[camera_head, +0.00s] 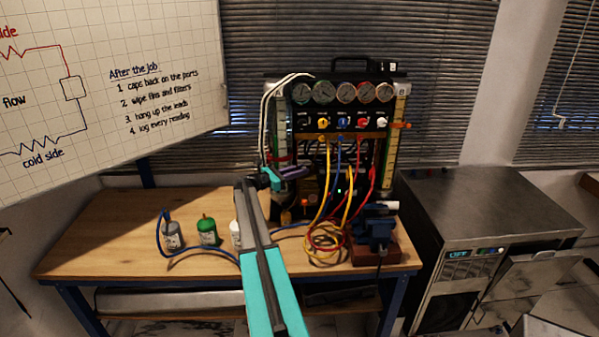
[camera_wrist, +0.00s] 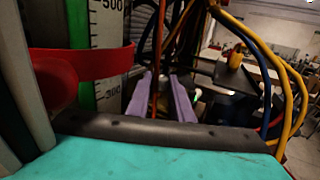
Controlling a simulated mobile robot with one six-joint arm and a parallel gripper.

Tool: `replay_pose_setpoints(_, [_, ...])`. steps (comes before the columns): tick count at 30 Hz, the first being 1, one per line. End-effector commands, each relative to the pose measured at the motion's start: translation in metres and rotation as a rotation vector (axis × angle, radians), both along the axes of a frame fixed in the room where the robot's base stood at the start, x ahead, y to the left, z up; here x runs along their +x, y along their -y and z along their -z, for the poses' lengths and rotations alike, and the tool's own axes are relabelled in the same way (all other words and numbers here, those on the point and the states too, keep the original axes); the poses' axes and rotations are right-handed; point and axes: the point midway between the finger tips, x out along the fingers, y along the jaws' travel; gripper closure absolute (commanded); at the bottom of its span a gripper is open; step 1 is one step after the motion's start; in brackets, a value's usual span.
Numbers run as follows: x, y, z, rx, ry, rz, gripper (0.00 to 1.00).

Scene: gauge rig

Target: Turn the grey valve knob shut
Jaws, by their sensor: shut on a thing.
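My gripper (camera_head: 292,172) has pale purple fingers. It reaches in at the lower left front of the gauge rig (camera_head: 340,136), below the row of coloured knobs. In the wrist view the two fingers of my gripper (camera_wrist: 163,78) stand a little apart and point forward among the hoses. They are shut on what seems to be the grey valve knob. The knob is small, dark and mostly hidden between the fingertips, so its turn angle cannot be read.
Red, yellow and blue hoses (camera_head: 326,237) hang close to the right of my gripper. A red band (camera_wrist: 95,63) around a scale column (camera_wrist: 112,30) is close on the left in the wrist view.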

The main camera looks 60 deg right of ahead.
Motion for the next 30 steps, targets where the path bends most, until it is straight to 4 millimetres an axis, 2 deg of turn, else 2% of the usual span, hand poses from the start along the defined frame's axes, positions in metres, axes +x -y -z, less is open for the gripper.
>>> replay_pose_setpoints(1, [-0.0011,0.0009,-0.0014,-0.002,-0.001,0.001,1.0])
replay_pose_setpoints(2, [-0.001,0.001,-0.0015,-0.002,-0.001,0.001,0.75])
replay_pose_setpoints(4, [-0.0009,0.0009,-0.0013,-0.002,-0.001,0.001,0.63])
replay_pose_setpoints(5, [-0.0008,0.0008,-0.0012,-0.002,-0.001,0.001,0.61])
replay_pose_setpoints(20, [0.0009,-0.0001,-0.0006,0.0,0.0,-0.009,0.61])
replay_pose_setpoints(30, [-0.0019,-0.002,-0.0019,-0.001,0.0,-0.082,0.61])
